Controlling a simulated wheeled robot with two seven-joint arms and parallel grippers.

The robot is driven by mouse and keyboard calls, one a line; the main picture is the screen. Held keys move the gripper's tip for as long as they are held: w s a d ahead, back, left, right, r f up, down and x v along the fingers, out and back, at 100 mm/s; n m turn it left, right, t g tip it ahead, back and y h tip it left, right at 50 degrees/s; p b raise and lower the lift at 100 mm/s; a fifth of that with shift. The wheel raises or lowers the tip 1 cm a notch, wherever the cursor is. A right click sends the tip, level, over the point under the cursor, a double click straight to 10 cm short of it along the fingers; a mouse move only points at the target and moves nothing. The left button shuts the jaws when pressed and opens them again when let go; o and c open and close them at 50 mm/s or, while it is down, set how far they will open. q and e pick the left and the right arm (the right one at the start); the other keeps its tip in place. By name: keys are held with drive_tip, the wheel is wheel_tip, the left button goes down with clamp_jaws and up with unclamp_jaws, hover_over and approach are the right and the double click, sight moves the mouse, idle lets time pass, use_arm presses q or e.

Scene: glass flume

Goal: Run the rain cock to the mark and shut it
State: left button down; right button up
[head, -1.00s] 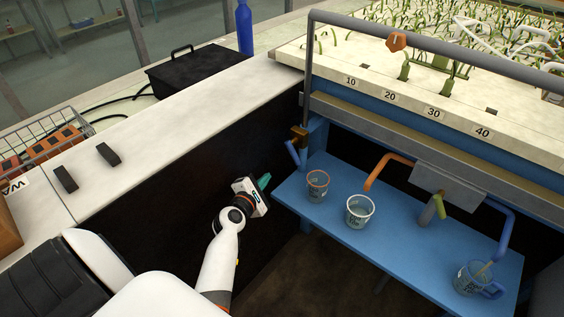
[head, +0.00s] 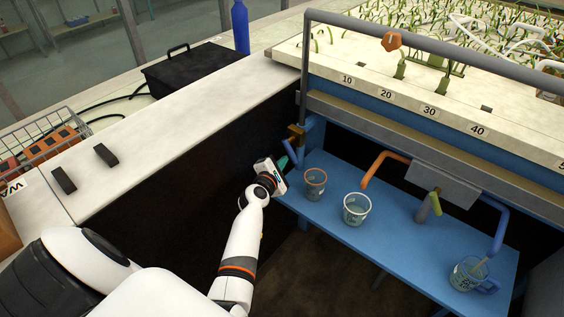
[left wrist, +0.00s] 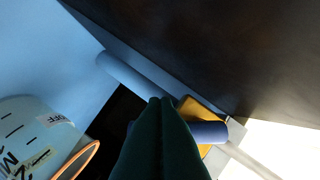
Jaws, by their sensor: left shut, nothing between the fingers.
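A brass cock (head: 296,132) with a blue spout (head: 290,152) is at the left end of the blue flume. The left wrist view shows its yellow brass body (left wrist: 193,107), a dark blue cylinder (left wrist: 208,132) and a light blue tube (left wrist: 130,73). My left gripper (head: 291,156) is shut and empty, close by the blue spout. Its dark teal fingers (left wrist: 160,125) hide part of the cylinder; I cannot tell whether they touch it. An orange-rimmed measuring cup (head: 315,186) stands right of the gripper; it shows with scale marks in the left wrist view (left wrist: 30,135). My right gripper is out of view.
A white-rimmed cup (head: 356,210) and a blue-handled cup (head: 469,274) stand on the blue shelf (head: 410,232). A grey rail (head: 345,24) crosses over the plant bed. The pale bench (head: 170,125) borders the left.

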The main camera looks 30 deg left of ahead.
use_arm(q)
drive_tip(key=shift+d+r+n+p, duration=0.15)
drive_tip(key=shift+n+p, duration=0.15)
drive_tip(key=shift+p, duration=0.3)
drive_tip(key=shift+d+p, duration=0.1)
drive_tip(key=shift+p, duration=0.25)
drive_tip(key=shift+d+r+n+g+h+p, duration=0.25)
drive_tip(key=shift+d+r+n+h+p, duration=0.25)
drive_tip(key=shift+n+p, duration=0.85)
drive_tip(key=shift+d+r+n+g+h+p, duration=0.2)
drive_tip(key=shift+n+h+p, duration=0.5)
drive_tip(key=shift+p, duration=1.35)
drive_tip(key=shift+f, duration=0.15)
